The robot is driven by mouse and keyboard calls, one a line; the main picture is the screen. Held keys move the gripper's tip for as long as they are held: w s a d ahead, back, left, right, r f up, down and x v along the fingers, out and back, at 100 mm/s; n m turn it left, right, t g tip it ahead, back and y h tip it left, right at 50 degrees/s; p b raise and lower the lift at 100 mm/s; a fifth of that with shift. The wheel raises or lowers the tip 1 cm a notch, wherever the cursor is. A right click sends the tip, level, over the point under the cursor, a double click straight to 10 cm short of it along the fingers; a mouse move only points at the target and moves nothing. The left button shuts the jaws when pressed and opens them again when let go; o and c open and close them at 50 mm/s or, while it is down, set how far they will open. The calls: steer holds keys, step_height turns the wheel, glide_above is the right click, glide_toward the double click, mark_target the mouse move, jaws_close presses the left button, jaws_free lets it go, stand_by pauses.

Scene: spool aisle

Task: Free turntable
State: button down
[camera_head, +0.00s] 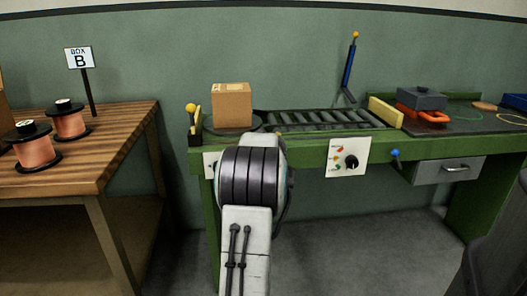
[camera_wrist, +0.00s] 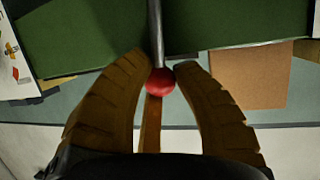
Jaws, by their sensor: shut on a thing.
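The turntable is a dark disc (camera_head: 209,125) at the left end of the green bench, with a cardboard box (camera_head: 231,106) standing on it. In the wrist view, my gripper (camera_wrist: 161,64) has its ridged tan fingers closed around a red ball knob (camera_wrist: 160,83) on the end of a metal rod (camera_wrist: 155,30). The rod comes from the green bench front. In the head view my arm hides the gripper and the red knob below the turntable.
A roller conveyor (camera_head: 320,120) runs right from the turntable. A control panel (camera_head: 346,157) and a blue knob (camera_head: 395,153) are on the bench front.

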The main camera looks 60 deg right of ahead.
steer(key=shift+r, duration=0.25)
steer(key=c, duration=1.4)
jaws_free()
steer(key=o, duration=0.4)
steer(key=shift+f, duration=0.15)
steer(key=shift+o, duration=0.2)
steer(key=shift+a, duration=0.1)
steer(key=v, duration=1.2)
steer(key=shift+f, duration=0.1)
